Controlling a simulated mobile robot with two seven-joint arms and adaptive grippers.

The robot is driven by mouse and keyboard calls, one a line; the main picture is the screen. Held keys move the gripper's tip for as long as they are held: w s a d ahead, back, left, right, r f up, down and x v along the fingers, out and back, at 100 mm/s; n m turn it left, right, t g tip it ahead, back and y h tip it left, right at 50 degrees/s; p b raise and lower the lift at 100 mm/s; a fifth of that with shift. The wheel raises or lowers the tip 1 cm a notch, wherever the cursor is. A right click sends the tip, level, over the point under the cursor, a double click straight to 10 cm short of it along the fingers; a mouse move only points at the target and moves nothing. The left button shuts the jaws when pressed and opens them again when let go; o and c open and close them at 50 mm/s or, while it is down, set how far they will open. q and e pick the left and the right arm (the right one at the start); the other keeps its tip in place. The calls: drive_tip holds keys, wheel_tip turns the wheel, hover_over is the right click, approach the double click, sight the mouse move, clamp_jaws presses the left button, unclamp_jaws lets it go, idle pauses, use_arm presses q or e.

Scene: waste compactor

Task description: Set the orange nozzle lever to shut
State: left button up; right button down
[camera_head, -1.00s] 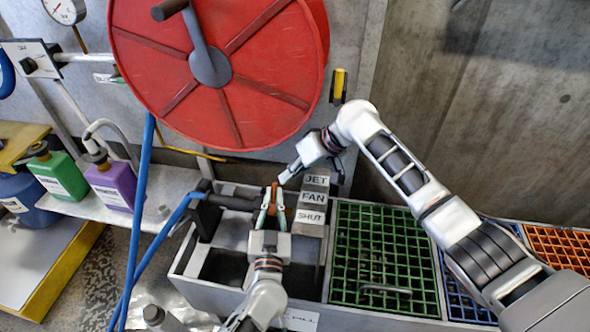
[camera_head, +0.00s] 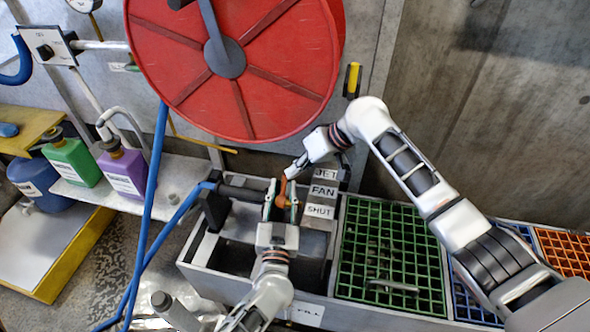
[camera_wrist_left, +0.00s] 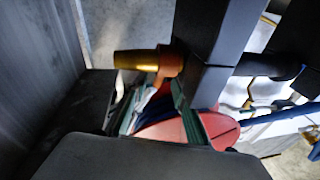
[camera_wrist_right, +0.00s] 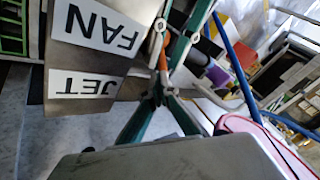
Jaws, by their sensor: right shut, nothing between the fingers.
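The orange nozzle lever (camera_head: 283,191) stands on the nozzle at the end of a black hose holder over the trough, its upper end towards the back. It also shows in the right wrist view (camera_wrist_right: 163,57). The brass nozzle tip (camera_wrist_left: 137,60) shows in the left wrist view. My left gripper (camera_head: 281,207) is open, with its fingers on either side of the orange part; contact is unclear. My right gripper (camera_head: 288,176) is shut and empty, its tips close to the lever's upper end. The labels JET (camera_head: 325,174), FAN (camera_head: 323,190) and SHUT (camera_head: 320,211) are right of the lever.
A large red hose reel (camera_head: 240,70) stands behind. Blue hose (camera_head: 143,225) runs at the left. Green (camera_head: 73,160) and purple (camera_head: 122,170) bottles stand on the left shelf. A green grate (camera_head: 385,245) lies right of the labels, under my right arm.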

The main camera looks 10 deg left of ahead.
use_arm(q)
drive_tip(key=shift+d, duration=0.1)
drive_tip(key=s+f+m+g+h, duration=0.35)
drive_tip(key=s+m+h, duration=0.3)
drive_tip(key=s, duration=1.05)
drive_tip(key=s+a+f+g+y+p, duration=0.1)
drive_tip(key=s+a+f+g, duration=0.1)
drive_tip(key=s+a+f, duration=0.2)
drive_tip(key=s+a+f+n+g+y, duration=0.1)
drive_tip(key=s+a+f+g, duration=0.2)
drive_tip(key=s, duration=0.5)
drive_tip(key=shift+a+f+p, duration=0.35)
drive_tip(key=shift+a, duration=0.25)
use_arm(e)
drive_tip(key=shift+s+r+t, duration=0.3)
use_arm(q)
drive_tip(key=shift+s+a+r+n+p, duration=0.1)
drive_tip(key=shift+a+n+p, duration=0.2)
drive_tip(key=shift+p, duration=0.3)
use_arm(e)
drive_tip(key=shift+s+r+t, duration=0.15)
drive_tip(key=shift+s+t, duration=0.1)
drive_tip(key=shift+t, duration=0.05)
